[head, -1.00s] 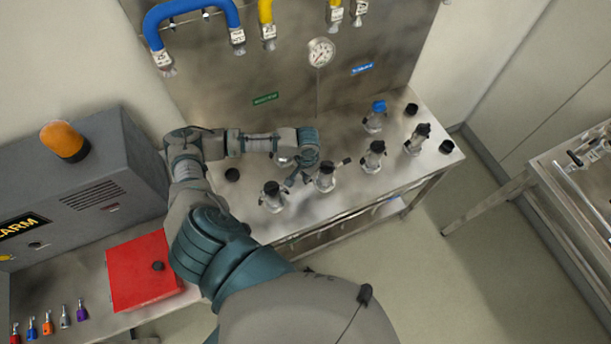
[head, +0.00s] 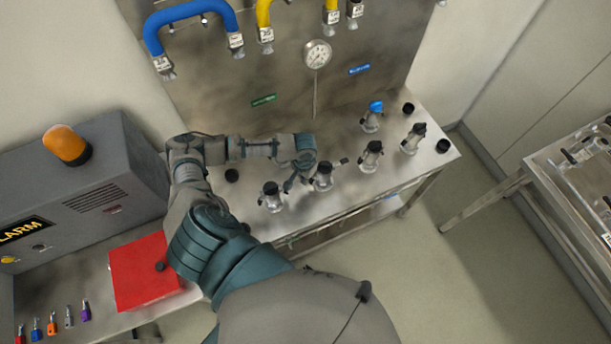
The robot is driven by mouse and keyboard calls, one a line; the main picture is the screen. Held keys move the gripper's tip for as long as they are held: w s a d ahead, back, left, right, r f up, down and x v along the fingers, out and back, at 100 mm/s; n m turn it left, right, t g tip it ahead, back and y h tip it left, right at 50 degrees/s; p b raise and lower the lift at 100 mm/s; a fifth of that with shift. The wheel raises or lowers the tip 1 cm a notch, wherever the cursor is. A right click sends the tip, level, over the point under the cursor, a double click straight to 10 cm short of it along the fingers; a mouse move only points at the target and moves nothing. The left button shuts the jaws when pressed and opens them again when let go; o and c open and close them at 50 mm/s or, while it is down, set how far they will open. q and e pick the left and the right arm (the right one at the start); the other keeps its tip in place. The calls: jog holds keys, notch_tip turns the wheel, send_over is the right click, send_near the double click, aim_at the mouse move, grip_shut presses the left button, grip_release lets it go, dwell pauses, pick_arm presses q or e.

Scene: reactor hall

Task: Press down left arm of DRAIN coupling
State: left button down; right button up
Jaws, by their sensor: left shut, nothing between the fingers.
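Several metal couplings with dark caps stand upright on the steel bench (head: 353,196). No label reading DRAIN is legible, so I cannot tell which coupling it is. My left gripper (head: 291,183) points down, shut and empty, between a front left coupling (head: 271,198) and a middle coupling (head: 322,177). Its fingertips are close to the left side of the middle coupling; I cannot tell if they touch. A short dark-ended arm sticks out to the right of the middle coupling. My wrist hides what is behind it. My right gripper is not in view.
More couplings stand to the right (head: 371,156) and (head: 413,139), and one with a blue cap (head: 371,117) behind. A gauge (head: 317,54) and hoses (head: 195,12) are on the back panel. A grey alarm box (head: 90,180) and red box (head: 145,271) lie left.

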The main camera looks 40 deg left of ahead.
pick_arm(q)
notch_tip(320, 180, up, 6)
jog(key=p, duration=0.4)
dwell(0.3)
